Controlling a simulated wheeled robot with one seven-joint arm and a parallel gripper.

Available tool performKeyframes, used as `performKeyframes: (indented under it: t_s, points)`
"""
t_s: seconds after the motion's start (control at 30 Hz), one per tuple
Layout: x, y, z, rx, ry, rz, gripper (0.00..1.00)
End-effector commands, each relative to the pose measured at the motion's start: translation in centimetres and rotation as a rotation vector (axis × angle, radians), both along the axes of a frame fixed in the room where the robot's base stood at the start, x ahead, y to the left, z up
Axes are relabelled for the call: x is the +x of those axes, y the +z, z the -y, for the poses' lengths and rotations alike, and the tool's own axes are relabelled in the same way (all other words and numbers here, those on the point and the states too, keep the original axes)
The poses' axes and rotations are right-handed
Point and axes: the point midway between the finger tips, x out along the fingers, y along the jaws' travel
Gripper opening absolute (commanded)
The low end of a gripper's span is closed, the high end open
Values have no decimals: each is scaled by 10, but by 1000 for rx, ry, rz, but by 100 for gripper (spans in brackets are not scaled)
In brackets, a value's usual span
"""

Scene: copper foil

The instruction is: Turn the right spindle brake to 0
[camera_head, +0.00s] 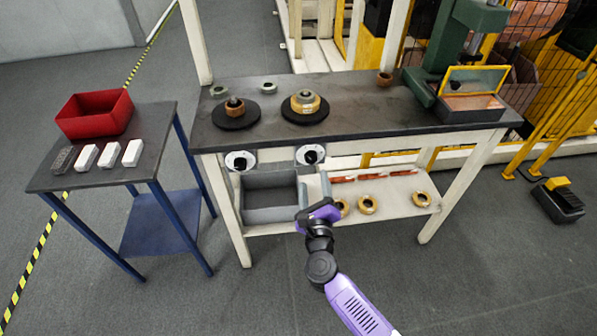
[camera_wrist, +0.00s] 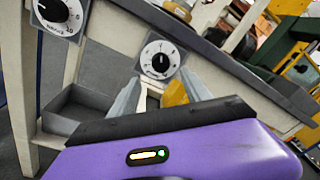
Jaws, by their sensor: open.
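The right spindle brake (camera_head: 310,155) is a white dial plate with a black knob on the front edge of the workbench. In the wrist view the right brake (camera_wrist: 160,60) is centred ahead, its knob roughly upright; the scale is too small to read surely. The left spindle brake (camera_head: 240,161) is a similar dial, partly cut off in the wrist view (camera_wrist: 55,12). My gripper (camera_head: 314,190) is below and in front of the right brake. In the wrist view my gripper (camera_wrist: 161,92) is open and empty, its fingers apart below the dial, not around the knob.
A lower shelf (camera_head: 385,205) holds several rolls. A side table with a red bin (camera_head: 95,113) stands left. The floor in front is clear.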

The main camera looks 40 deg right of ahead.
Motion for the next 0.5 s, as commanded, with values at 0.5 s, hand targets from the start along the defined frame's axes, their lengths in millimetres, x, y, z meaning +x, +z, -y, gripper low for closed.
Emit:
performKeyframes:
  t_s: [0.5]
  points:
    - [41, 2, 35, 30, -5, 30, 56]
